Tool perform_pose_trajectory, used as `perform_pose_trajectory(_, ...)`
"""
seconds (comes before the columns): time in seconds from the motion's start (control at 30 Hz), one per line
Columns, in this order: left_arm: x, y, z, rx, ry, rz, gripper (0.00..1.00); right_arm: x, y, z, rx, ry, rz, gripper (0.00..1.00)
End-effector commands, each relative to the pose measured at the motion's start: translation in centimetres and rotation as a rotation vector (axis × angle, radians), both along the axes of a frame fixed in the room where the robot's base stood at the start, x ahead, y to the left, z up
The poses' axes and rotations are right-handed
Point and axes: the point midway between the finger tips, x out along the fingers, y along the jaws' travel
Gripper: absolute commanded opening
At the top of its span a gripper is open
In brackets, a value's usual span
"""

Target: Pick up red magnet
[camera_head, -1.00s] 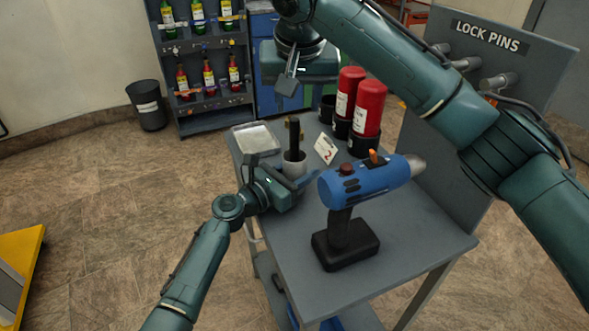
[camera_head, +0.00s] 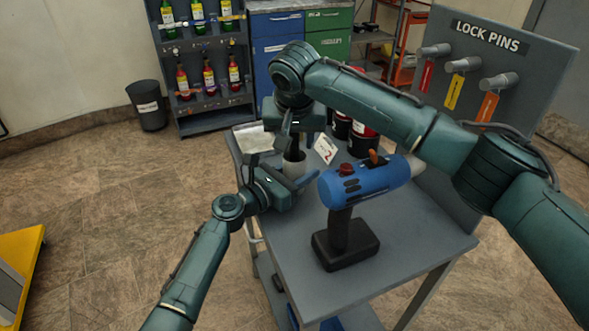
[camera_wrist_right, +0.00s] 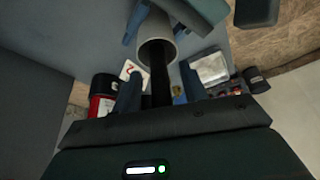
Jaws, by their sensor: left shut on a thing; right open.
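I cannot make out a red magnet for certain in either view. A grey-white cup (camera_head: 300,170) stands on the grey table; a dark upright rod (camera_head: 294,151) rises from it. My left gripper (camera_head: 279,172) is shut on the cup from the near side. My right gripper (camera_head: 296,140) points down above the cup, open, with the rod between its fingers. In the right wrist view the dark rod (camera_wrist_right: 159,80) runs from the cup (camera_wrist_right: 155,30) up between the open fingers; contact cannot be told.
A blue drill (camera_head: 365,185) with a black base stands near on the table (camera_head: 405,240). Red cylinders in black holders (camera_head: 363,142) and a number card (camera_head: 325,149) are behind. A pale tray (camera_head: 252,138) lies at the back left. A lock-pin board (camera_head: 500,60) stands at right.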

Motion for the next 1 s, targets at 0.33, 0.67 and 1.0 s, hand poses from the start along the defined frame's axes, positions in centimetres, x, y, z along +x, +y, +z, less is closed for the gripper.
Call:
perform_pose_trajectory(0.33, -0.01, 0.01, -0.07, 0.001, 0.001, 0.0, 0.22, 0.07, 0.04, -0.15, 0.001, -0.001, 0.001, 0.35)
perform_pose_trajectory(0.67, -0.01, 0.0, -0.07, 0.001, 0.001, 0.0, 0.22, 0.07, 0.04, -0.12, 0.001, -0.001, 0.001, 0.08)
perform_pose_trajectory(1.0, -0.01, 0.01, -0.08, 0.001, 0.001, 0.0, 0.22, 0.08, 0.03, -0.11, 0.001, -0.001, 0.001, 0.0)
